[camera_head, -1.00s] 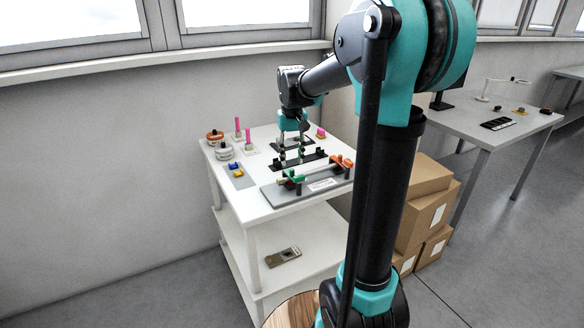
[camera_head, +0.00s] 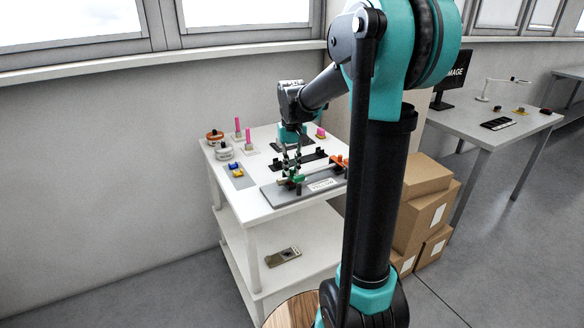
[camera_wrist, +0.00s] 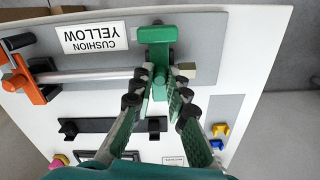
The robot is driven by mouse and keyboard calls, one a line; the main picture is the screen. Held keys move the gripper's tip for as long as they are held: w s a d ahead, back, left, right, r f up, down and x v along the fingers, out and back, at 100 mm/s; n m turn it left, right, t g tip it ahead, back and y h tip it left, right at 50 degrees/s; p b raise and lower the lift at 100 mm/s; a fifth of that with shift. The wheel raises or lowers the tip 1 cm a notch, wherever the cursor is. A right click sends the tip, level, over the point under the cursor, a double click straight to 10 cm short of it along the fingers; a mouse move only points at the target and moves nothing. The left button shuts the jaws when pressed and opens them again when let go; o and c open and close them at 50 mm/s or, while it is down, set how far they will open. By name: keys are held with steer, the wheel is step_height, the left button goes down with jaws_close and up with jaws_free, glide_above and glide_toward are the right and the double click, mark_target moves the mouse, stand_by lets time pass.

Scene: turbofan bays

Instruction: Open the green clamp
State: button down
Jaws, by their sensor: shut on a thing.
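The green clamp (camera_wrist: 158,38) sits at one end of a grey fixture plate, over a metal rod, in the wrist view. In the head view it shows small (camera_head: 298,178) at the front of the white table. My gripper (camera_wrist: 163,82) is down at the clamp, its two fingers shut on the clamp's narrow green part. It also shows in the head view (camera_head: 291,168), pointing down at the clamp. The fingertips partly hide the gripped part.
An orange clamp (camera_wrist: 32,84) holds the rod's other end, near a "CUSHION YELLOW" label (camera_wrist: 95,37). A black bracket (camera_wrist: 112,126) lies beside the plate. Blue and yellow pieces (camera_head: 236,170) and round parts (camera_head: 224,150) stand left on the table.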

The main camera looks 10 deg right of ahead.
steer(key=shift+w, duration=0.1)
stand_by(0.3)
steer(key=shift+w+a+r+g+h, duration=0.1)
steer(key=shift+w+r+g+h, duration=0.2)
steer(key=shift+g, duration=0.45)
steer(key=shift+w+a+r+g+h, duration=0.15)
steer(key=shift+w+r+g, duration=0.1)
steer(key=shift+g, duration=0.55)
steer(key=shift+w+a+r+g+h, duration=0.1)
steer(key=shift+w+r+g+h, duration=0.15)
steer(key=shift+g, duration=0.5)
steer(key=c, duration=1.5)
jaws_free()
steer(key=shift+w, duration=0.1)
steer(key=v, duration=1.2)
steer(key=shift+f, duration=0.1)
